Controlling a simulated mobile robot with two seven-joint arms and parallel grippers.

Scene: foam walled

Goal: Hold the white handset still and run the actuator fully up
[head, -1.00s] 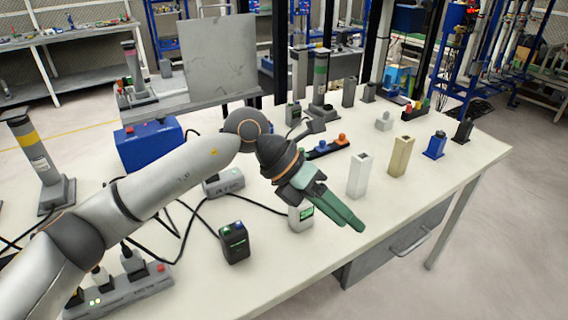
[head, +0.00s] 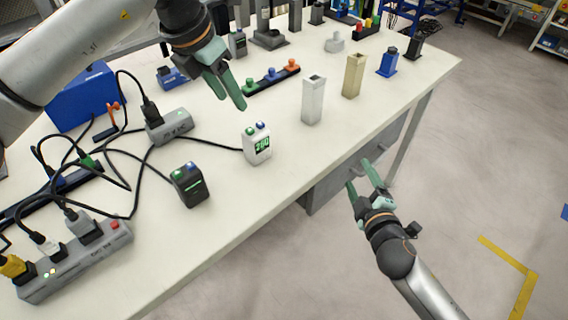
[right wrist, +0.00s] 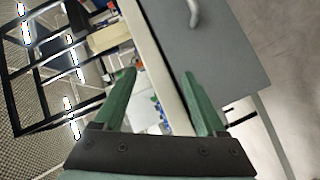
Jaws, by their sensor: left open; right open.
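The white handset (head: 257,146) stands on the table in the head view, with a lit green display and green and blue buttons on top. A black cable runs to it from the left. My left gripper (head: 232,92) is open and empty above the table, behind the handset and slightly left of it, apart from it. My right gripper (head: 360,176) is open and empty off the table's front edge, right of the handset. Its green fingers show in the right wrist view (right wrist: 160,85). I cannot tell which of the upright units is the actuator.
A black handset (head: 189,184) stands left of the white one. A grey power strip (head: 75,262), a grey box (head: 169,127) and cables crowd the left. White (head: 313,101) and beige (head: 353,76) posts stand to the right. A grey drawer (head: 345,170) hangs below the tabletop.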

